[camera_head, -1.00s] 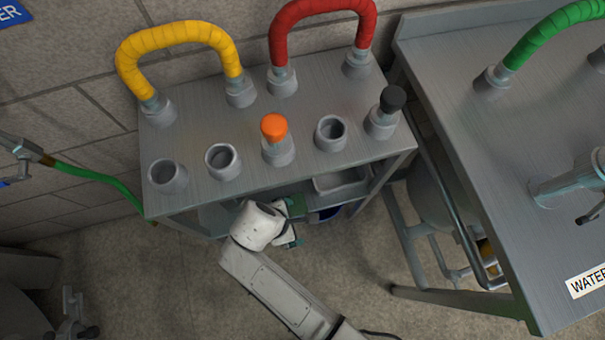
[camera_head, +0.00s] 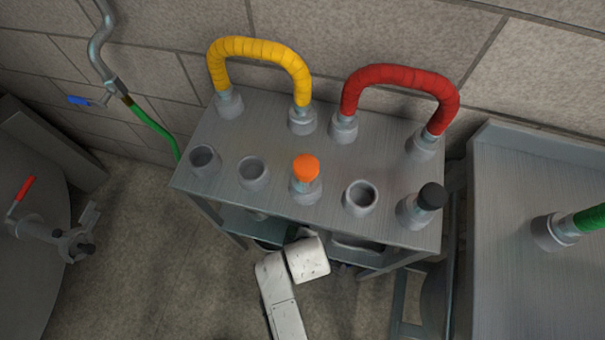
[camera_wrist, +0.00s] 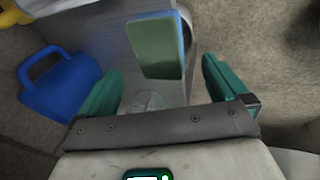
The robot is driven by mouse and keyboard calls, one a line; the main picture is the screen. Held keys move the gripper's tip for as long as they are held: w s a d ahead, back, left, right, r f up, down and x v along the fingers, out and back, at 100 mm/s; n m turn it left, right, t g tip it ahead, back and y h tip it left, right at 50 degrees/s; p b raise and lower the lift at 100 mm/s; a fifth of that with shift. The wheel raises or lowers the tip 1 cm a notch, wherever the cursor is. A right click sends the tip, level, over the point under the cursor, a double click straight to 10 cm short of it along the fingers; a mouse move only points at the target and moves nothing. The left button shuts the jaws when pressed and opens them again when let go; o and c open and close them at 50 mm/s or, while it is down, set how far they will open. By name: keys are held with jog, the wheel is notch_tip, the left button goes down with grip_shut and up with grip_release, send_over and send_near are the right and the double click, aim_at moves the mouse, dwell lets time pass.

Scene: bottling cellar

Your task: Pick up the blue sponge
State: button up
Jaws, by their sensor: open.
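In the wrist view a rectangular block with a green face and blue edges (camera_wrist: 162,48), which looks like the sponge, is ahead of my gripper (camera_wrist: 162,72). It lies in line with the gap between the two teal fingers. The fingers are apart, with nothing held between them. I cannot tell how far the block is beyond the fingertips. In the head view the white end of my arm hides the gripper, and the sponge does not show.
A blue handled container (camera_wrist: 62,85) is left of the fingers in the wrist view. The steel bench (camera_head: 225,195) with yellow (camera_head: 260,47) and red hoses (camera_head: 400,75) stands above my arm's end. Its lower shelf (camera_head: 250,226) is partly hidden. Another steel table (camera_head: 515,200) is at right.

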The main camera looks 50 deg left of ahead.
jog(key=b+x, duration=0.2)
jog(key=x, duration=0.3)
jog(key=shift+w+f, duration=0.15)
jog(key=shift+f, duration=0.25)
jog(key=shift+c, duration=0.4)
jog(key=shift+d, duration=0.1)
jog(key=c, duration=1)
